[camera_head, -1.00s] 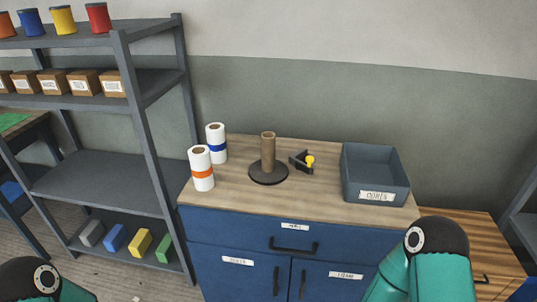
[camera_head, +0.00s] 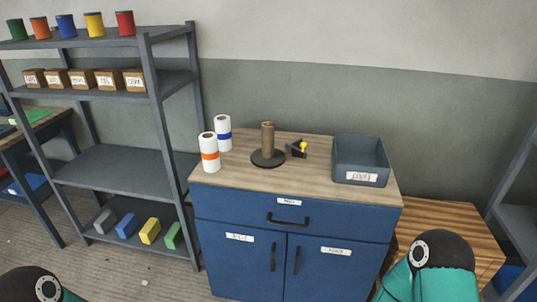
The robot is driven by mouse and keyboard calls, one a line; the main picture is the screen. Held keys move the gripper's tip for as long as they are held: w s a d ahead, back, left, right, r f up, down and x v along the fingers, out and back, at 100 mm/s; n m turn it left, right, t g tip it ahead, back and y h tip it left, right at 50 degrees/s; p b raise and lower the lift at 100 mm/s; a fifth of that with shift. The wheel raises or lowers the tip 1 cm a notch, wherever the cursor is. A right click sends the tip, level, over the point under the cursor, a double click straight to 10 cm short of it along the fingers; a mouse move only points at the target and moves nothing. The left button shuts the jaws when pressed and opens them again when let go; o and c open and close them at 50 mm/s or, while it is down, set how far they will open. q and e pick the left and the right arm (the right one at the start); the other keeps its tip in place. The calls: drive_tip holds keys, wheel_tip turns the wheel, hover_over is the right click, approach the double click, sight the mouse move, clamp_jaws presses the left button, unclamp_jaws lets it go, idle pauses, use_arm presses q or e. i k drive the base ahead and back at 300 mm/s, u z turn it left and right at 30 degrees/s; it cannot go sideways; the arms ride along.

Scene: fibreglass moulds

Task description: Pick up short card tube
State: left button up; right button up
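A brown card tube (camera_head: 268,137) stands upright on a round dark base (camera_head: 267,158) on top of the blue cabinet. To its left stand two white rolls, one with an orange band (camera_head: 209,152) and one with a blue band (camera_head: 223,133). A small dark holder with a yellow part (camera_head: 299,147) lies just right of the tube. Only parts of my teal arms with dark joints show at the bottom left and bottom right corners. Neither gripper is in view.
A grey labelled bin (camera_head: 361,160) sits at the right of the cabinet's wooden top (camera_head: 300,183). A grey shelf rack (camera_head: 115,172) with cans, boxes and coloured blocks stands on the left. A low wooden surface (camera_head: 450,229) is right of the cabinet. The front of the top is clear.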

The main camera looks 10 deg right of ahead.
sight(267, 128)
drive_tip(key=z, duration=0.05)
drive_tip(key=k, duration=0.65)
drive_tip(key=u, duration=0.45)
drive_tip(key=i, duration=1.5)
drive_tip(key=z, duration=0.65)
